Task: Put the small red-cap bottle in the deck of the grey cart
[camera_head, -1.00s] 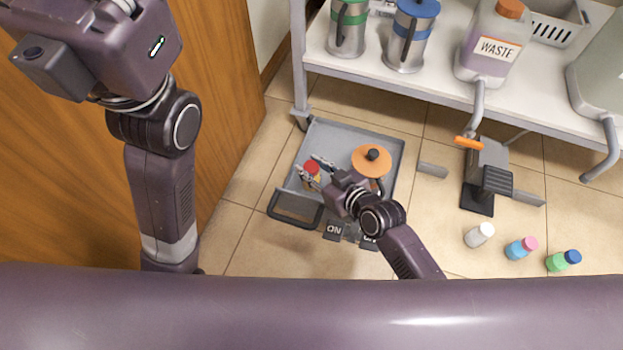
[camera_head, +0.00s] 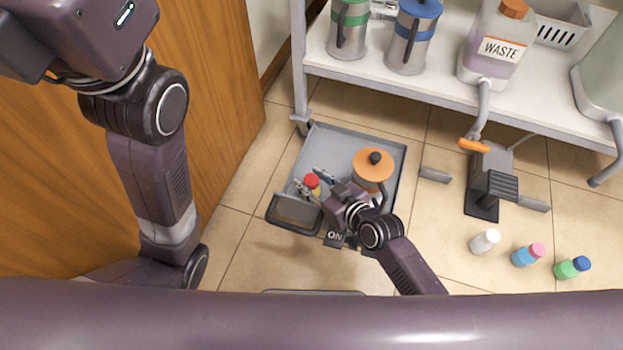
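The small red-cap bottle (camera_head: 312,181) has a red cap and a yellowish band, and is upright over the front left part of the grey cart's deck (camera_head: 352,141). My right gripper (camera_head: 308,176) reaches in from the lower right, with one finger on each side of the bottle. It appears shut on the bottle; the contact is small in view. The bottle's base is hidden, so I cannot tell whether it touches the deck. My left arm rises along the left edge, and its gripper is out of view.
A pot with an orange lid (camera_head: 372,165) is on the deck, right of the bottle. A shelf (camera_head: 436,92) carries steel jugs and a waste jug (camera_head: 497,45). A wooden panel (camera_head: 222,90) is at left.

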